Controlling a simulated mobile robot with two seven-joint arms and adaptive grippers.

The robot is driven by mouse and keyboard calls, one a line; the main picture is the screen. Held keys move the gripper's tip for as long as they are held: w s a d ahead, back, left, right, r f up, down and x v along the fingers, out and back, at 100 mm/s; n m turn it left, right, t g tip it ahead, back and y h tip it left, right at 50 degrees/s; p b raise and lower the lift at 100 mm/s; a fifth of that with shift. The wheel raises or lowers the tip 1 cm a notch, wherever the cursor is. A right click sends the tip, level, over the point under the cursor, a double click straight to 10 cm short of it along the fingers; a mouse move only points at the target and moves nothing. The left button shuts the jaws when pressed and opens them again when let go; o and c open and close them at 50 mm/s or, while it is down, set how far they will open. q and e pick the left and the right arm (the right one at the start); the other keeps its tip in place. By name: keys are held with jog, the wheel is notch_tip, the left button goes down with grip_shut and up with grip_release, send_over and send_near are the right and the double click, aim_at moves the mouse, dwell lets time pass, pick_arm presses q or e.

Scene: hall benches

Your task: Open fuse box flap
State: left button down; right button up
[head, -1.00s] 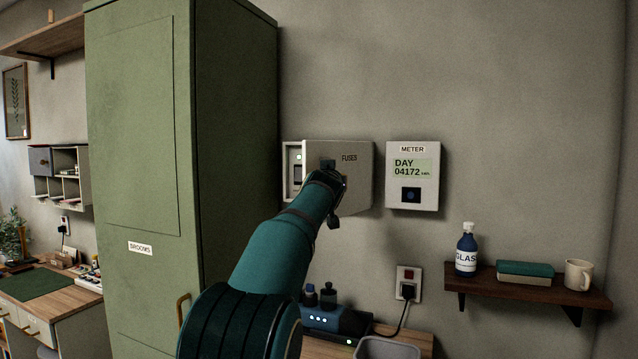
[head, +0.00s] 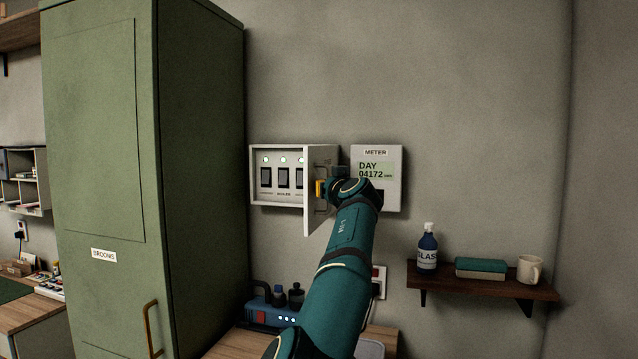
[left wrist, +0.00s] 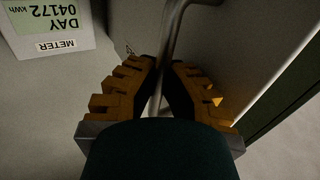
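The white fuse box (head: 277,198) hangs on the wall right of the green cabinet. Black switches with small lights show inside it. Its flap (head: 319,158) is hinged on the right and stands well out from the box, hiding the right part of the inside. In the left wrist view the flap's grey bar handle (left wrist: 175,22) runs between the orange-padded fingers of my left gripper (left wrist: 163,72), which are closed about it. In the head view this gripper (head: 321,188) is at the flap's outer face, right of its free edge. My right gripper is not in view.
The meter (head: 393,163) is on the wall just right of the flap, behind my left wrist. The tall green cabinet (head: 200,180) stands to the left. A wall shelf (head: 480,285) with a bottle, a book-like block and a mug is at lower right.

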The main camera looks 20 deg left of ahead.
pick_arm(q)
jog(key=shift+w+d+f, duration=0.15)
jog(key=shift+d+f, duration=0.05)
jog(key=shift+d, duration=0.2)
jog(key=shift+d+g, duration=0.1)
jog(key=shift+g, duration=0.2)
jog(key=c, duration=1)
grip_release()
jog(key=shift+r, duration=0.15)
jog(key=shift+s+d, duration=0.1)
jog(key=shift+s, duration=0.1)
jog(key=shift+f+v, duration=0.2)
jog(key=shift+v, duration=5.65)
jog(key=shift+f, duration=0.1)
